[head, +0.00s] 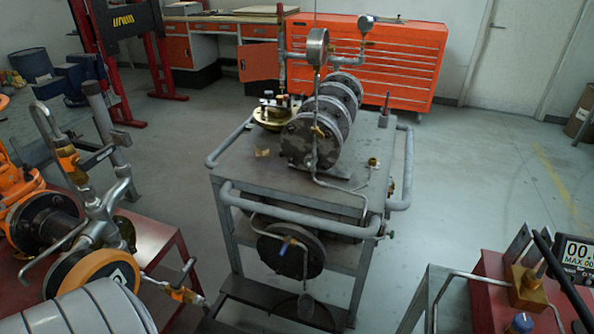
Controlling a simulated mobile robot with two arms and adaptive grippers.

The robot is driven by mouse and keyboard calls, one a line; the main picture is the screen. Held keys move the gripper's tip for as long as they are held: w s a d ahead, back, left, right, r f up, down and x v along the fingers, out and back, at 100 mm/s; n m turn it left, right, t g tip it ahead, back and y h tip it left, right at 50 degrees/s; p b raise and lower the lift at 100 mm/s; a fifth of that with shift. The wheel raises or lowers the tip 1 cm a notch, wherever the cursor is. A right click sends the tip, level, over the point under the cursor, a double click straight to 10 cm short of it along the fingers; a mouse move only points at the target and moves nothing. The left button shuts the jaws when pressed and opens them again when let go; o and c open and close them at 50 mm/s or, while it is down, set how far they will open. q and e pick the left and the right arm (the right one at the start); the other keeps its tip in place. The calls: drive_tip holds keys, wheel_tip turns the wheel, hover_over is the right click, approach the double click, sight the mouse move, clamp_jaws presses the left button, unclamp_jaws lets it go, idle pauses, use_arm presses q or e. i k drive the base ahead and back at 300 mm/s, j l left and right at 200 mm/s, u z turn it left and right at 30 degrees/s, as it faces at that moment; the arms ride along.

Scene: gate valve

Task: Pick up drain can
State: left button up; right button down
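I cannot make out a drain can for certain. Neither of my grippers is in view.
The cart carries flanged piping with gauges (317,45). Orange valve piping (85,275) stands on a red bench at left. A red unit with a display (575,255) is at lower right. An orange tool chest (370,60) stands behind. Floor right of the cart is clear.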

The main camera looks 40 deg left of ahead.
sight(306, 302)
drive_tip(key=u, duration=1.15)
drive_tip(key=j+z, duration=0.1)
